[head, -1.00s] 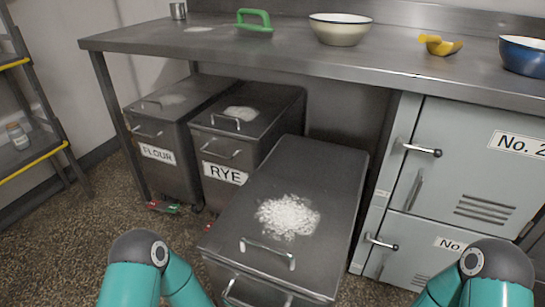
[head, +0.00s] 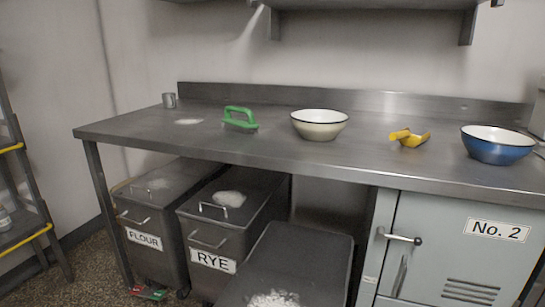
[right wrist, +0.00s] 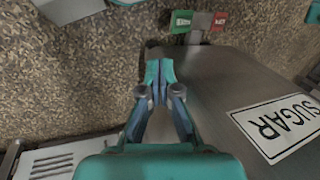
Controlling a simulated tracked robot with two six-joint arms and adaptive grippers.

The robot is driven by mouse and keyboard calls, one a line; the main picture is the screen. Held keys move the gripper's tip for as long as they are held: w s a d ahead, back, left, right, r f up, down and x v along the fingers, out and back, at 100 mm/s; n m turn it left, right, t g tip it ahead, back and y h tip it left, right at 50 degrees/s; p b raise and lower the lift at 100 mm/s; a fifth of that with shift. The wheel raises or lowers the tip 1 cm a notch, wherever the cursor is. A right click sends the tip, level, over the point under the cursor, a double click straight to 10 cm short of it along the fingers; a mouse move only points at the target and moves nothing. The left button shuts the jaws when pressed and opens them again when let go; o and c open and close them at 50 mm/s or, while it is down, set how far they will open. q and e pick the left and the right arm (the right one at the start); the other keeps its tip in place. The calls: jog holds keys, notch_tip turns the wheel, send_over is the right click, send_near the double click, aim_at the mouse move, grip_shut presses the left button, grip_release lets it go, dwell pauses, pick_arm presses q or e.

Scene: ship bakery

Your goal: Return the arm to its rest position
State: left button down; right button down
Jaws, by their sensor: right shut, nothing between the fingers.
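My right gripper (right wrist: 160,85) shows in the right wrist view, its fingertips together with nothing between them. It is beside a grey bin front with a SUGAR label (right wrist: 278,128), over the speckled floor. Whether it touches the bin cannot be told. Neither gripper shows in the head view, and my left gripper is in no view now.

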notch_tip(320, 180, up, 30)
jog(key=p, duration=2.7)
jog(key=shift+p, duration=0.35)
jog(key=shift+f, duration=0.15)
